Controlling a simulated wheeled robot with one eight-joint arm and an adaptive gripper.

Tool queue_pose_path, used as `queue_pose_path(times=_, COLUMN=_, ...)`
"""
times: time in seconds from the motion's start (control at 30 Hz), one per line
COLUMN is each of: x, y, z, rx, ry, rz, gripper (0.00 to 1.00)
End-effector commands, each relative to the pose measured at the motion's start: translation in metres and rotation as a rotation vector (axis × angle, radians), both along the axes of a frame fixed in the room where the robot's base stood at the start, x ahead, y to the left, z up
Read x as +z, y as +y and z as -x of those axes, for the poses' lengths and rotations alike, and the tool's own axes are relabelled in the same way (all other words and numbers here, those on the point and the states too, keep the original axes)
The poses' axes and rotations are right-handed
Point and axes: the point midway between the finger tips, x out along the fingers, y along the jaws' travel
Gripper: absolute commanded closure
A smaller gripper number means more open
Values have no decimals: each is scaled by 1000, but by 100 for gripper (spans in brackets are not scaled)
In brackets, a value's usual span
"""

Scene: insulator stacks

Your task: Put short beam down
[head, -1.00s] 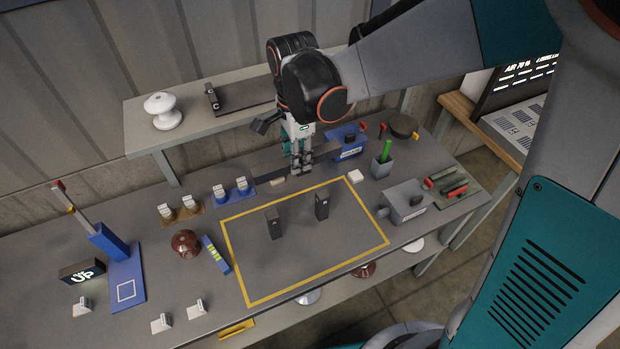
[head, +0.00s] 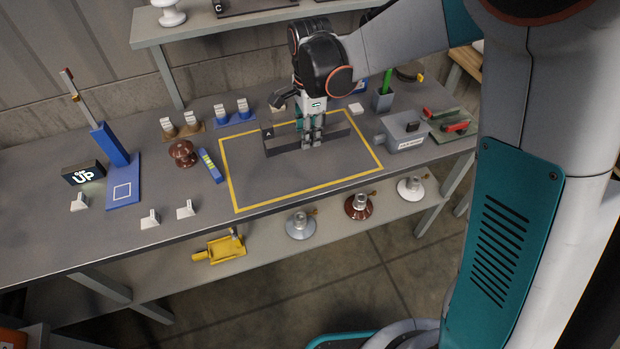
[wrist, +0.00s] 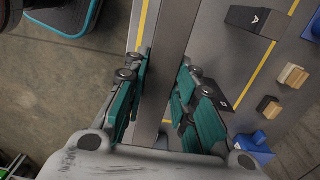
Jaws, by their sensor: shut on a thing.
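My gripper (head: 311,141) is shut around the middle of a long dark grey beam (head: 284,146), inside the yellow outline (head: 228,180) on the table. The beam lies level across the outline, roughly left to right. In the wrist view the beam (wrist: 168,50) runs between the teal fingers of my gripper (wrist: 163,85). A dark block marked A (head: 267,132) stands by its left end; it also shows in the wrist view (wrist: 255,20). A second dark block (wrist: 222,100) is beside the beam, mostly hidden by my gripper in the head view. Whether the beam touches the table is unclear.
A brown insulator (head: 183,153) and a blue level (head: 210,166) are left of the outline. A grey box (head: 403,132) and a pen cup (head: 382,100) stand to its right. A shelf (head: 220,30) is behind. The front of the outlined area is clear.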

Motion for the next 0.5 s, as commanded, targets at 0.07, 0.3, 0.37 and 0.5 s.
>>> queue_pose_path(times=0.07, x=-25, y=0, z=0, rx=0, ry=0, rz=0, gripper=100)
queue_pose_path(times=0.3, x=-82, y=0, z=0, rx=0, ry=0, rz=0, gripper=100)
queue_pose_path(times=0.37, x=-93, y=0, z=0, rx=0, ry=0, rz=0, gripper=100)
queue_pose_path(times=0.5, x=-108, y=0, z=0, rx=0, ry=0, rz=0, gripper=100)
